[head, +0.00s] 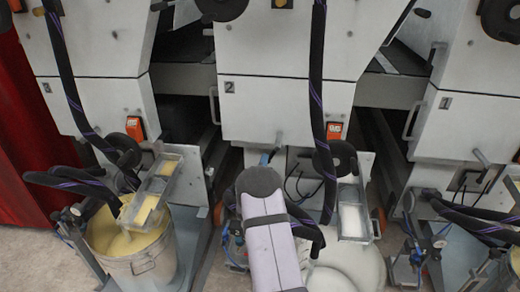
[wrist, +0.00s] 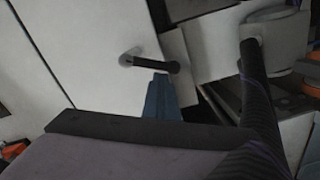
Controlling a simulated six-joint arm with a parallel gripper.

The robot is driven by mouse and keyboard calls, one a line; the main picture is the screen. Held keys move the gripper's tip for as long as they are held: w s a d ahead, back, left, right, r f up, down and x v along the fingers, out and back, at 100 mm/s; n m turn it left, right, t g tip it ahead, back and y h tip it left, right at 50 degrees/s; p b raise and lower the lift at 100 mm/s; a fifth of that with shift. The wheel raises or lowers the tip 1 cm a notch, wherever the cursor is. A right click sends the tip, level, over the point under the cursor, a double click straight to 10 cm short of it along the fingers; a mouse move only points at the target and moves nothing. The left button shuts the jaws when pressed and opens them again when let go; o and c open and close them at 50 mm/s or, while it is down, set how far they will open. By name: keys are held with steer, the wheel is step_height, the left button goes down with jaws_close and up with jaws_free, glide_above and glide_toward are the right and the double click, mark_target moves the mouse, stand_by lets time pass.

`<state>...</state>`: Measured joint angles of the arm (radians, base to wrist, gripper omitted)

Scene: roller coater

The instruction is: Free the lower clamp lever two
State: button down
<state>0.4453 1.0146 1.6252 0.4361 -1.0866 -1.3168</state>
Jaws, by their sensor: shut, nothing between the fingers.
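A short dark lever (wrist: 155,64) sticks out from a round pivot on the pale machine panel in the wrist view; I take it for the lower clamp lever of unit two. My gripper (wrist: 161,92) shows there as blue fingers, shut and empty, with the tips just below the lever's free end. I cannot tell whether they touch it. In the head view my gripper (head: 265,158) is a small blue tip at the lower front of the unit marked 2 (head: 270,105). The lever is hard to make out there, beside the tip and partly hidden by my arm.
Black hoses (head: 317,90) hang just right of my arm. A metal tray (head: 354,212) and a white bucket (head: 345,268) stand to the right. A bucket of yellow liquid (head: 135,262) stands at left. Units marked 1 (head: 465,125) and 3 (head: 95,100) flank the middle one.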

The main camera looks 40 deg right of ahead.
steer(key=n, duration=0.2)
steer(key=s+d+f+n, duration=0.1)
steer(key=n, duration=0.1)
steer(key=shift+s+d+f, duration=0.15)
steer(key=shift+f, duration=0.05)
steer(key=shift+s+d+f, duration=0.15)
steer(key=shift+s+d, duration=0.15)
stand_by(0.3)
steer(key=s+a+p, duration=0.1)
steer(key=s+a, duration=0.3)
steer(key=a, duration=0.7)
steer(key=shift+s, duration=0.15)
stand_by(0.7)
